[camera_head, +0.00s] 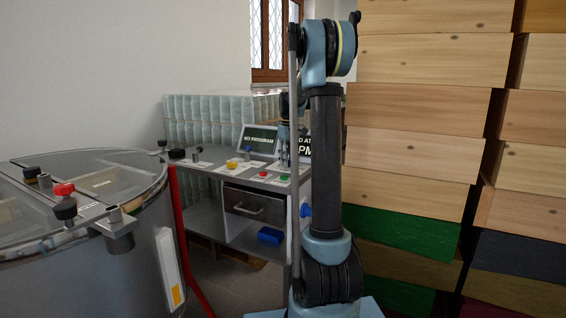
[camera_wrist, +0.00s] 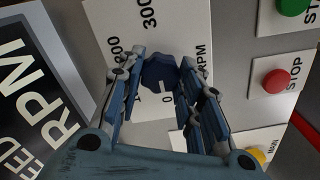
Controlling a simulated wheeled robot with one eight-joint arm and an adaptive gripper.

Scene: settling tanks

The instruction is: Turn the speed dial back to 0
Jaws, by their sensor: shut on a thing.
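The speed dial is a dark blue faceted knob (camera_wrist: 160,72) on a white scale plate (camera_wrist: 185,22) in the wrist view. The plate carries the marks 0, 300 and RPM, and another number partly hidden by a finger. A pale pointer mark shows on the knob's lower edge, toward the 0. My gripper (camera_wrist: 161,78) is shut on the knob, one finger on each side. In the head view my gripper (camera_head: 285,155) is small and reaches down to the bench panel; the dial cannot be made out there.
A red STOP button (camera_wrist: 276,82), a green button (camera_wrist: 292,5) and a yellow MAIN knob (camera_wrist: 255,155) lie right of the dial. A dark RPM sign (camera_wrist: 35,95) stands left. In the head view, a steel tank (camera_head: 100,250) stands left and stacked wooden boxes (camera_head: 425,110) right.

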